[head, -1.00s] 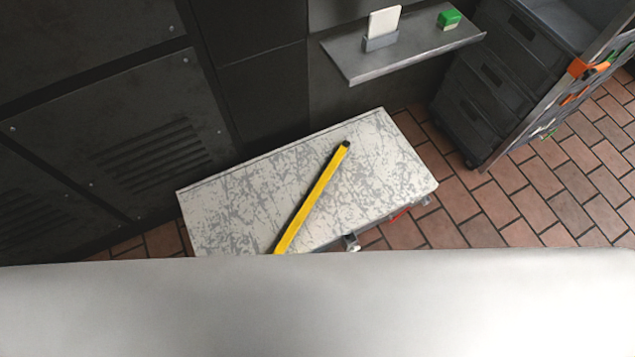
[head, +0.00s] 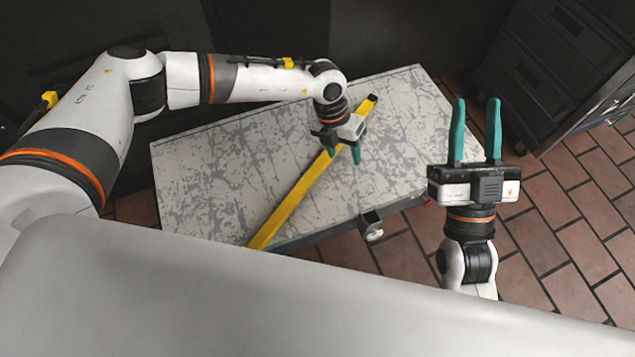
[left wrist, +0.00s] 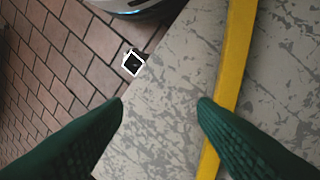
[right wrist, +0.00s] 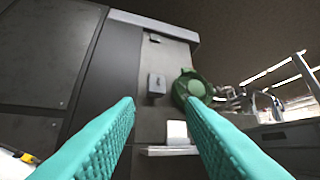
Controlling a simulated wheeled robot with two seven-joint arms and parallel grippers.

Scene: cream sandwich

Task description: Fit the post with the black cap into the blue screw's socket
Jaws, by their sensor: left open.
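The long yellow post (head: 310,185) lies slantwise on the scratched white table top (head: 215,170). A small dark cap shows at its far end (head: 374,97). My left gripper (head: 343,153) is over the post, pointing down, open and empty. In the left wrist view the post (left wrist: 235,65) passes beside and partly behind the right finger, not between the fingers (left wrist: 160,101). My right gripper (head: 476,104) is open and empty, raised right of the table, fingers pointing away. I cannot make out the blue screw or its socket.
A small bracket with a square opening (head: 372,226) sits at the table's front edge; it also shows in the left wrist view (left wrist: 133,63). A dark drawer cabinet (head: 560,60) stands at the back right. Brick floor (head: 570,215) is clear to the right.

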